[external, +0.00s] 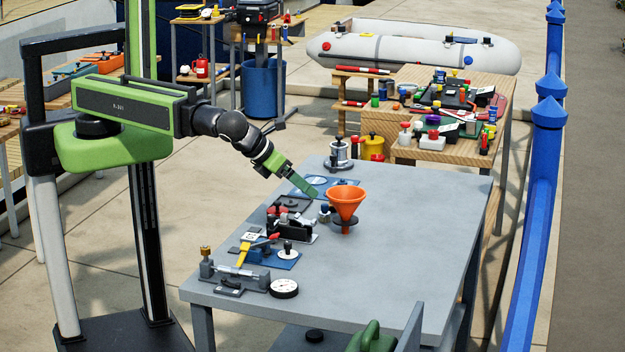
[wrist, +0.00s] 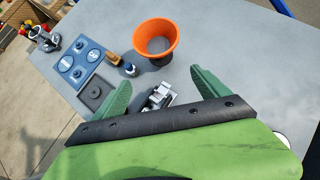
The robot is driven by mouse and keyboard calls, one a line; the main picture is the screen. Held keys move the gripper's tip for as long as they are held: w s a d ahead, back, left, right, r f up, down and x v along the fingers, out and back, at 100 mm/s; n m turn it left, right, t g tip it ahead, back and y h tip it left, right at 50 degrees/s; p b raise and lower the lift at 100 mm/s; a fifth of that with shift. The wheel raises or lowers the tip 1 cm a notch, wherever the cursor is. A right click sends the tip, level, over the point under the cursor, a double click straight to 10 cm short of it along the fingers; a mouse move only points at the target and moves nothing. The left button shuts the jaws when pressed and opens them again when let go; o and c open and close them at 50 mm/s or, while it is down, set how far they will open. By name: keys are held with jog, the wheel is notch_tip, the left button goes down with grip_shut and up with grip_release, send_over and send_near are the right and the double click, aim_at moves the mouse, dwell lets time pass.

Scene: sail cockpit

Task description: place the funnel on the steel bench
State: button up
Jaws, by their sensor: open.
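The orange funnel (external: 346,204) stands upright, wide mouth up, on a dark round base on the grey steel bench (external: 420,240). In the wrist view the funnel (wrist: 156,40) is beyond the fingertips, near the top centre. My gripper (external: 312,192) is at the funnel's left in the external view, pointing down and right. The funnel is apart from the fingers in the wrist view.
Clamps and small tools (external: 285,228) line the bench's left side, with a dial gauge (external: 284,288) at the front. A blue plate with round discs (wrist: 80,62) lies left of the funnel. A metal pot (external: 338,152) stands at the back. The bench's right half is clear.

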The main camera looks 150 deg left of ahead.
jog(key=b, duration=0.7)
send_near(340, 216)
jog(key=x, duration=0.5)
jog(key=shift+s+f, duration=0.3)
jog(key=shift+a, duration=0.2)
jog(key=b+x, duration=0.4)
jog(key=shift+a+f, duration=0.15)
jog(key=shift+f, duration=0.25)
jog(key=shift+a+f, duration=0.15)
jog(key=shift+a, duration=0.1)
jog(key=c, duration=1.7)
jog(key=shift+o, duration=0.2)
notch_tip(340, 216, up, 5)
jog(key=p, duration=0.4)
jog(key=shift+p, duration=0.35)
jog(key=w+d+r+p, duration=0.3)
jog(key=d+r+p, duration=0.3)
jog(key=d, duration=0.5)
jog(key=shift+d+r, duration=0.2)
